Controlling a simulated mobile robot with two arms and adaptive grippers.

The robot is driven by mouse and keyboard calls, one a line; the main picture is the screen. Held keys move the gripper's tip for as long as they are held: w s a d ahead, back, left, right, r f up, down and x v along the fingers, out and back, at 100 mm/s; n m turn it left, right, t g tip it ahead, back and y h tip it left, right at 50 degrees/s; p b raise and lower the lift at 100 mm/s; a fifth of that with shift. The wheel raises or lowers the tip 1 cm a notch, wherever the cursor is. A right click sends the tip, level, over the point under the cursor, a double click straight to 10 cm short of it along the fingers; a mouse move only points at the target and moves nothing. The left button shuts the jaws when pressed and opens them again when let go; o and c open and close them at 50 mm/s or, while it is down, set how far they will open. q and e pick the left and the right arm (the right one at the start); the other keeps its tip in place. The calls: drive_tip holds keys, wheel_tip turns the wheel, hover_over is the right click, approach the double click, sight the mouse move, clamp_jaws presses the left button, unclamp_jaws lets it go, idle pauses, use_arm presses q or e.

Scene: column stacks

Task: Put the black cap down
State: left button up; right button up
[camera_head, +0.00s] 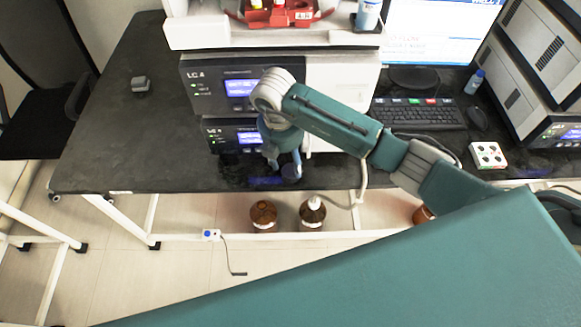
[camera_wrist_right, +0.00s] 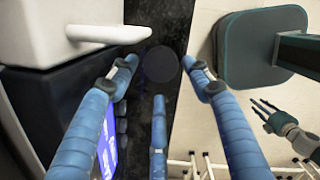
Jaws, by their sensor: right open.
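The black cap (camera_wrist_right: 161,64) shows in the right wrist view as a dark round disc. It appears to lie on the black bench top, close to the bench's front edge. My right gripper (camera_wrist_right: 160,66) is open around it, with the fingertips apart from its sides. In the head view my right gripper (camera_head: 283,168) points down at the front edge of the bench, before the lower LC unit. The cap is hard to pick out there against the fingers and dark bench. My left gripper (camera_wrist_right: 268,116) shows small in the right wrist view, its fingers spread and empty.
The stacked LC units (camera_head: 222,90) stand right behind my right gripper. Brown bottles, one open (camera_head: 264,214) and one with a white top (camera_head: 312,211), stand below the bench edge. A keyboard (camera_head: 418,114) and a white tray (camera_head: 488,155) lie right. The bench's left side is mostly clear.

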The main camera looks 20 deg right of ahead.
sight(286, 172)
wheel_tip(286, 172, up, 8)
drive_tip(key=shift+s+a+b, duration=0.15)
drive_tip(key=shift+a+b, duration=0.2)
drive_tip(key=shift+a, duration=0.1)
drive_tip(key=shift+f, duration=0.15)
